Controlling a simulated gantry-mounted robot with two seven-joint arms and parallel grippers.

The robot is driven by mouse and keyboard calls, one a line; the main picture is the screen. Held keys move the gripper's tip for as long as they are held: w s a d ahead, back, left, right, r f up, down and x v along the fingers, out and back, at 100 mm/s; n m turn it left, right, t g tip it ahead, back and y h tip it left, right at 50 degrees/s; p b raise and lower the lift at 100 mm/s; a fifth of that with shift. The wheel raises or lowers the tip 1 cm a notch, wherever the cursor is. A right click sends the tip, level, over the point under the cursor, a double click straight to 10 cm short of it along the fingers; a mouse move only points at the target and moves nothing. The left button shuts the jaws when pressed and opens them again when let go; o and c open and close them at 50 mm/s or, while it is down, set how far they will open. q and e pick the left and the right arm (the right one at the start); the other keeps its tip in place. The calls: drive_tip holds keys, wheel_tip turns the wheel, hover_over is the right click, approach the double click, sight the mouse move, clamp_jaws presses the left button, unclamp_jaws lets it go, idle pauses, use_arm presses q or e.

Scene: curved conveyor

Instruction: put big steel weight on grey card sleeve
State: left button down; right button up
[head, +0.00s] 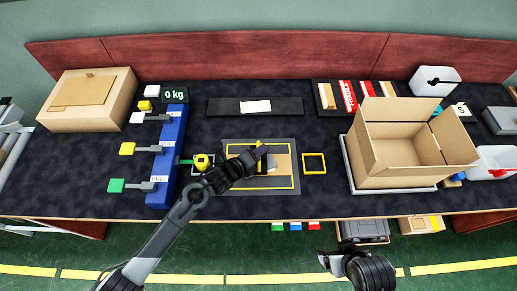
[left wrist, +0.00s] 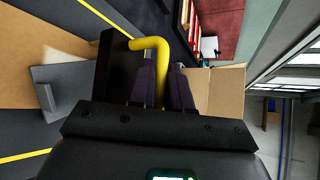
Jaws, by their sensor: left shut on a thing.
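My left gripper (head: 260,153) is over the yellow-outlined mat (head: 230,143) in the head view. In the left wrist view its fingers (left wrist: 163,82) are shut on the yellow handle (left wrist: 150,43) of a dark block, which I take to be the big steel weight (left wrist: 115,60). A grey flat piece (left wrist: 62,88), likely the grey card sleeve, lies on tan card (left wrist: 35,55) beside and below the block. In the head view the tan card (head: 283,164) is partly hidden by the gripper. My right gripper (head: 325,262) is low at the front edge, its jaws unclear.
An open cardboard box (head: 400,165) stands to the right. A yellow tape measure (head: 202,162) and a blue unit with levers (head: 170,150) are to the left. A yellow square frame (head: 314,163) is beside the mat. A black strip with a white label (head: 256,106) lies behind.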

use_arm(q)
drive_tip(key=shift+f, duration=0.45)
drive_tip(key=shift+f, duration=0.3)
drive_tip(key=c, duration=1.5)
unclamp_jaws()
drive_tip(key=shift+f+b, duration=0.25)
drive_tip(key=shift+b, duration=0.05)
drive_tip(key=o, duration=0.4)
drive_tip(key=shift+w, duration=0.1)
